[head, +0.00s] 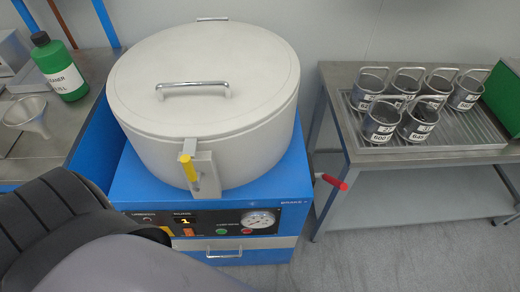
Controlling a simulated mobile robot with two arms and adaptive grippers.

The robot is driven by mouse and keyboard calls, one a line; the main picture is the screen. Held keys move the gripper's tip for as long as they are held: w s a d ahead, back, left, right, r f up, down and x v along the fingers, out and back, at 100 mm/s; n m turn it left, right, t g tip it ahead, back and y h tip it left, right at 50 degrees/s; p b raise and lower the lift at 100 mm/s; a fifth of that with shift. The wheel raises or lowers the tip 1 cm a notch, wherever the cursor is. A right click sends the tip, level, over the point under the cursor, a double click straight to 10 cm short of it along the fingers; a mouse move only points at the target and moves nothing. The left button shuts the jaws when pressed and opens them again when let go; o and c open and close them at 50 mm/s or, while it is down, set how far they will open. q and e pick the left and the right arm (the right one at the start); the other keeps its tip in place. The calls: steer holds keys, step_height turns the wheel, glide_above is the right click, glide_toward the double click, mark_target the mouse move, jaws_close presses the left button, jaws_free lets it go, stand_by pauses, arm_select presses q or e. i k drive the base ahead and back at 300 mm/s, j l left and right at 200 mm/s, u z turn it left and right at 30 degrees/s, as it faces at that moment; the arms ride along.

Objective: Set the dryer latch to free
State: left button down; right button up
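The dryer (145,186) is a blue cabinet with a large round cream drum on top. Its lid (200,60) lies closed on the drum and has a metal bar handle (193,88). The latch (188,167) is a yellow-tipped lever on a pale bracket at the drum's front, and it stands roughly upright. A dark arm part of mine fills the lower left, in front of the dryer's left side. Neither gripper's fingertips are in view.
A control panel with a gauge (259,219) and a lit display (184,221) is below the latch. A red-handled lever (333,182) sticks out right. A steel table (338,90) holds several metal cups (380,122). A green bottle (60,68) and funnel (27,113) stand left.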

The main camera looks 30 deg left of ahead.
mark_target(194, 177)
steer(key=u, duration=1.6)
